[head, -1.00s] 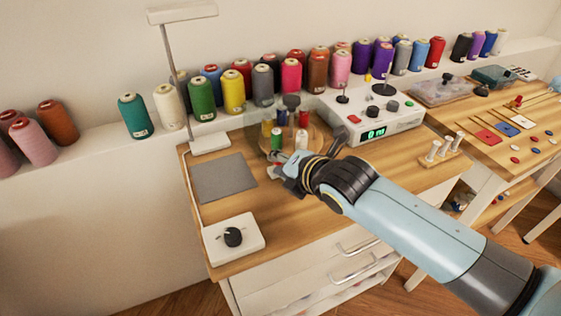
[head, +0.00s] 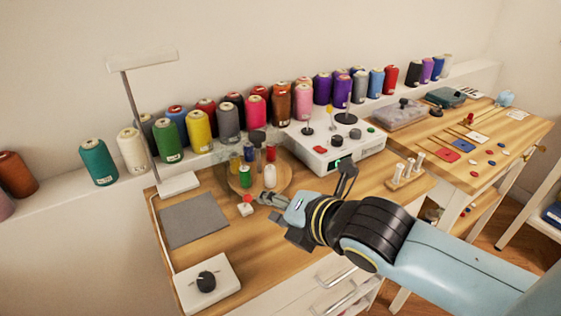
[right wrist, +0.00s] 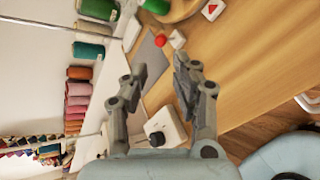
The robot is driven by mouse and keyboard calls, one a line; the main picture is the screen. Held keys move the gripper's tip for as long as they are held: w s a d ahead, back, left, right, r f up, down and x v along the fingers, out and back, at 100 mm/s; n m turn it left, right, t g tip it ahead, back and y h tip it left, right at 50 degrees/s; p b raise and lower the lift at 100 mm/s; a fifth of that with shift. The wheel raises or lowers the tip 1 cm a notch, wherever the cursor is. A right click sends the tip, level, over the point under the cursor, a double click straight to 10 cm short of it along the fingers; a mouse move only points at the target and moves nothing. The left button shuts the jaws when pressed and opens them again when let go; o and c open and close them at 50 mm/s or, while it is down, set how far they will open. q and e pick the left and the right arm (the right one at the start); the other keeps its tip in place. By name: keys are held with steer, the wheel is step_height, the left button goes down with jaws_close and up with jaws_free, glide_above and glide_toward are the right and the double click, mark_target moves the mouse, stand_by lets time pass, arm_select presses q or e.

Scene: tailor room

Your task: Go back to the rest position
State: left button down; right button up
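My right gripper (head: 268,202) is over the wooden desk (head: 262,256), just in front of the round wooden stand with small spools (head: 284,180). In the right wrist view my right gripper's two fingers (right wrist: 161,72) are apart with nothing between them, so it is open and empty. A small white block with a red top (head: 246,208) lies just left of the fingertips in the head view. My left gripper is in neither view.
A grey mat (head: 194,219), a white box with a black dial (head: 207,284) and a lamp (head: 177,186) stand on the desk's left. A white control box (head: 335,148) and wooden peg rack (head: 405,175) stand right. Thread cones line the shelf behind.

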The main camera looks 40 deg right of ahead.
steer(key=shift+v, duration=1.1)
